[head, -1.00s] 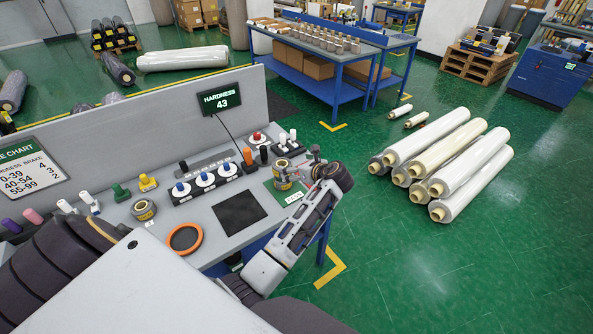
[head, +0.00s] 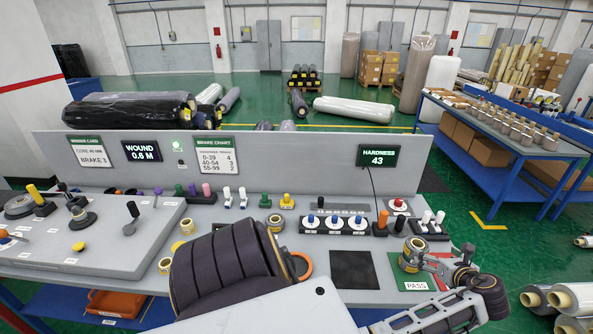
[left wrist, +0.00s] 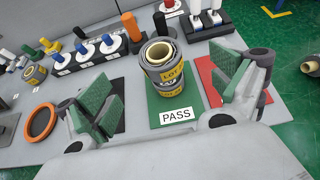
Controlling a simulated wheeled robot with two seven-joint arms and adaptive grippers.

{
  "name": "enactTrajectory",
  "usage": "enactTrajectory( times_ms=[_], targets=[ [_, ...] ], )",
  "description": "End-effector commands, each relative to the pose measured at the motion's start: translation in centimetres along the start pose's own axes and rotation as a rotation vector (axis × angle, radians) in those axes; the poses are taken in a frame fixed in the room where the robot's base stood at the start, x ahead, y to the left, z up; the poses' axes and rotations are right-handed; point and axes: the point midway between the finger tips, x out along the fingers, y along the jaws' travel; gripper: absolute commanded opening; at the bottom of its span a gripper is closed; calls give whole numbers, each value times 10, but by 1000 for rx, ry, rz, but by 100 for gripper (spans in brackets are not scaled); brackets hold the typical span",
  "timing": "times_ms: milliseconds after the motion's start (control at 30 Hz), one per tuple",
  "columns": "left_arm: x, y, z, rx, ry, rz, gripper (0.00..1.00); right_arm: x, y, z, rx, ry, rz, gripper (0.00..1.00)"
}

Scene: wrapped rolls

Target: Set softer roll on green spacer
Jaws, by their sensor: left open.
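The green spacer (head: 415,284), labelled PASS, lies at the right end of the bench. On it stand wrapped rolls with yellow LOT bands (head: 412,252), which look like two stacked one on the other in the left wrist view (left wrist: 165,65). My left gripper (left wrist: 168,95) is open, its green-padded fingers on either side of the stack in the picture, with gaps on both sides. In the head view it is partly hidden by its own links. Which roll is softer cannot be told by look. My right gripper is not in view.
Another banded roll (head: 275,223) stands mid-bench, and more (head: 187,226) stand at the left. An orange ring (left wrist: 41,122), a dark square pad (head: 354,268) and a row of blue-topped knobs (head: 334,223) are near. A red plate (left wrist: 207,78) adjoins the spacer. The display (head: 378,156) reads HARDNESS 43.

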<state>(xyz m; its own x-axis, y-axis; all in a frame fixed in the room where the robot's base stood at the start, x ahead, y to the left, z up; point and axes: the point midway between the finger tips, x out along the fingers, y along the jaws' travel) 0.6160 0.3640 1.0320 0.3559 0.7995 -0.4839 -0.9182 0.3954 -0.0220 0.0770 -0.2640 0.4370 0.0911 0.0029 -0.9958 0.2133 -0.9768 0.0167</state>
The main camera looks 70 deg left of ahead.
Motion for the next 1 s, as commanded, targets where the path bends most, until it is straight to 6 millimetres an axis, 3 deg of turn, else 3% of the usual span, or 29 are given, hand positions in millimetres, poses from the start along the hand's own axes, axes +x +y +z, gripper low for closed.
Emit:
enactTrajectory(
  times_ms=[267, 633, 1000],
  targets=[
    [-4, -14, -16, -187, 52, -140, 94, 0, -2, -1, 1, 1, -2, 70],
    [-33, -46, -49, -646, 271, -416, 94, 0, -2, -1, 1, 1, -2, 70],
    [-54, -60, -100, -981, 540, -518, 94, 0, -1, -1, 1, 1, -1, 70]
  ],
)
